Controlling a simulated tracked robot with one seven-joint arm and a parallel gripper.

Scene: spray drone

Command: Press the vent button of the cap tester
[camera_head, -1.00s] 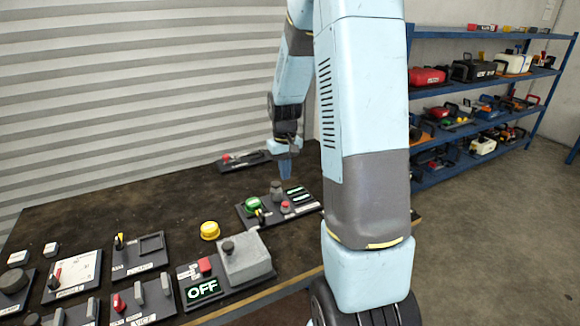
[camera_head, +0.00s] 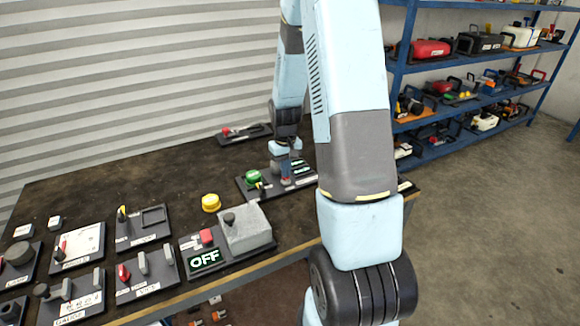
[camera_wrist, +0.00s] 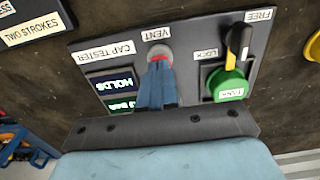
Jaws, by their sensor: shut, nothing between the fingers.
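The cap tester (camera_head: 243,187) is a dark panel near the table's right end. It also fills the top of the wrist view (camera_wrist: 187,88), with labels reading CAP TESTER and VENT. The vent button (camera_wrist: 152,54), reddish with a grey surround, sits under the VENT label, partly covered by my fingertips. My gripper (camera_wrist: 158,66) is shut and empty, its blue fingers pointing at the button.
Beside the button are a green tank cap (camera_wrist: 228,84), a black lock lever (camera_wrist: 238,38) and a lit display reading HOLDS (camera_wrist: 114,82). A yellow button (camera_head: 211,202) and a grey box with an OFF display (camera_head: 247,229) stand nearer. Blue shelves (camera_head: 405,70) stand at right.

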